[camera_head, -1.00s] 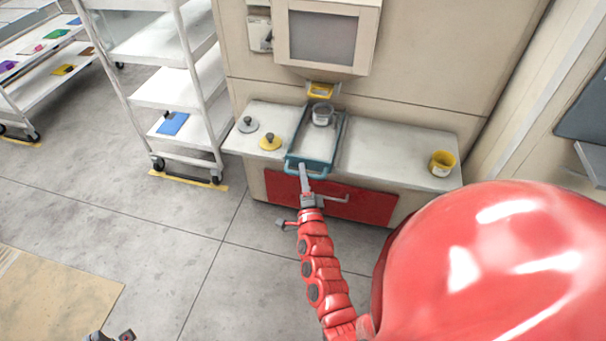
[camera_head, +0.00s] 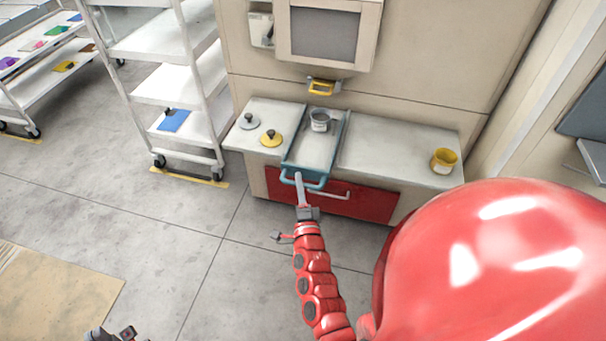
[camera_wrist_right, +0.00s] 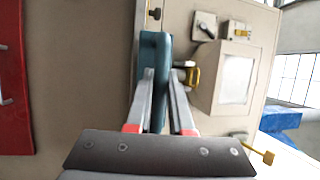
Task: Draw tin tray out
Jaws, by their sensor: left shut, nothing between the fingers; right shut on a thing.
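The tin tray (camera_head: 312,155), with a pale floor and a teal rim, lies on the counter with its front end at the counter's front edge. Its teal handle (camera_head: 312,184) sticks out in front. A grey tin (camera_head: 320,121) stands in the tray's back part. My right gripper (camera_head: 299,178) is shut on the handle. In the right wrist view, the two fingers (camera_wrist_right: 158,85) stand either side of the teal handle bar (camera_wrist_right: 154,55). My left gripper (camera_head: 115,334) is shut and empty at the bottom left edge, mostly cut off and away from the counter.
A grey lid (camera_head: 248,122) and a yellow lid (camera_head: 271,138) lie left of the tray. A yellow tin (camera_head: 444,161) stands at the counter's right end. A red drawer front (camera_head: 350,203) with a handle is below. A white shelf cart (camera_head: 165,90) stands left. Floor in front is clear.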

